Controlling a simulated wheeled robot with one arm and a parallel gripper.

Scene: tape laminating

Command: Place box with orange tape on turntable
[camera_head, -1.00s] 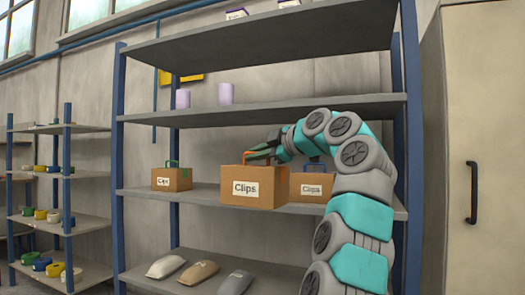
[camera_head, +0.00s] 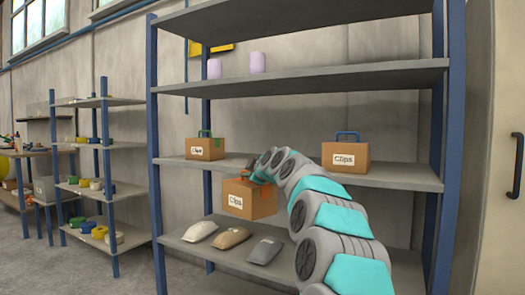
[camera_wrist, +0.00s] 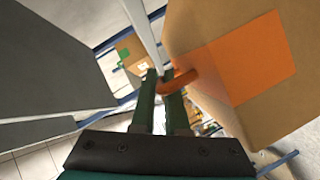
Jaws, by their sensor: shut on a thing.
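A brown cardboard box labelled "Clips" (camera_head: 246,198) hangs from my gripper (camera_head: 252,177) in the head view, in front of the shelf unit and slightly tilted. In the wrist view the box with orange tape (camera_wrist: 263,58) fills the right side. An orange handle (camera_wrist: 178,82) lies between the green fingers of my gripper (camera_wrist: 165,88), which is shut on it. The turntable is not visible in either view.
A box with a green handle (camera_head: 205,148) and one with a blue handle (camera_head: 345,157) stand on the middle shelf (camera_head: 408,177). Several bags (camera_head: 231,238) lie on the lower shelf. Smaller shelves (camera_head: 112,239) with tape rolls stand at left, near open floor (camera_head: 40,265).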

